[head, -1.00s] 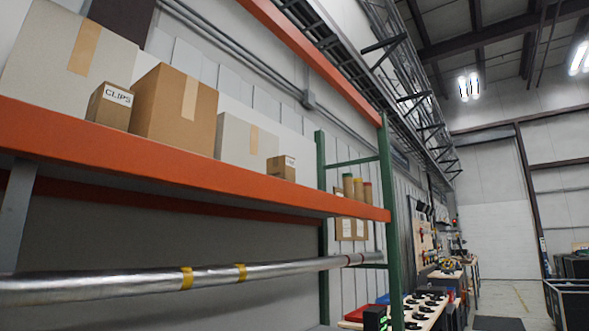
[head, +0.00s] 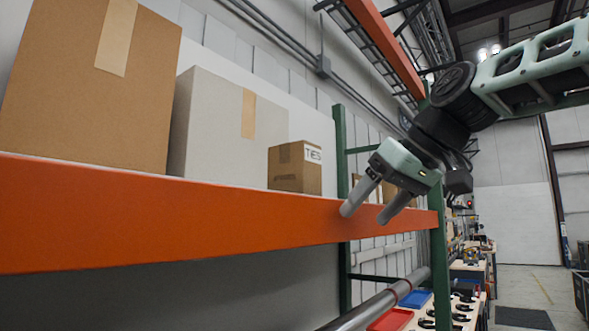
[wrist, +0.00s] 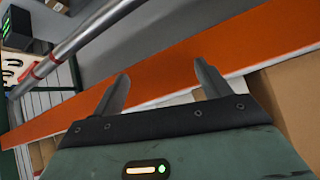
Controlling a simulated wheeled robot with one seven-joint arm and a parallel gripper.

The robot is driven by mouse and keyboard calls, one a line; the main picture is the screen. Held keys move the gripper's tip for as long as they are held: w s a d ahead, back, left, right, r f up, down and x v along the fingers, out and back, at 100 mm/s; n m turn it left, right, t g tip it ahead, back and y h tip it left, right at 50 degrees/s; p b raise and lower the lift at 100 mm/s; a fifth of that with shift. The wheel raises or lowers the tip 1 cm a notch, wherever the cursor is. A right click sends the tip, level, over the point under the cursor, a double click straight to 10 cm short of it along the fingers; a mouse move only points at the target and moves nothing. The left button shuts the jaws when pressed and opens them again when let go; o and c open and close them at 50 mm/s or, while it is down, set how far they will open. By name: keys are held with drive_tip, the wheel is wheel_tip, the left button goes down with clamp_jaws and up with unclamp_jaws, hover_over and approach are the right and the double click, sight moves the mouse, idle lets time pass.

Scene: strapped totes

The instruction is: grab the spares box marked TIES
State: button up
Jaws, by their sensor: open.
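In the wrist view my gripper (wrist: 161,72) shows spread fingers over the orange beam (wrist: 160,82). I cannot make out the TIES label there.
A grey-white box (head: 205,125) stands left of the TIES box, and a large brown box (head: 70,90) stands further left. A green rack post (head: 438,270) rises at the right. A metal pipe (head: 385,300) runs below the shelf.

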sight(295, 159)
drive_tip(key=s+r+n+t+y+p, duration=0.1)
drive_tip(key=s+r+n+y, duration=0.3)
drive_tip(key=r, duration=1.3)
drive_tip(key=shift+m+h, duration=0.3)
drive_tip(key=shift+h, duration=0.3)
drive_tip(key=shift+s+a+p+x, duration=0.2)
drive_tip(key=shift+p+x, duration=0.95)
drive_tip(key=shift+x, duration=1.7)
drive_tip(key=shift+s+a+p+x, duration=0.1)
drive_tip(key=shift+s+p+x, duration=0.15)
drive_tip(key=shift+p+x, duration=1.75)
drive_tip(key=shift+s+a+p+x, duration=0.1)
drive_tip(key=shift+s+p+x, duration=0.2)
drive_tip(key=shift+x, duration=3.35)
drive_tip(key=shift+w+f, duration=0.1)
drive_tip(key=c, duration=1.2)
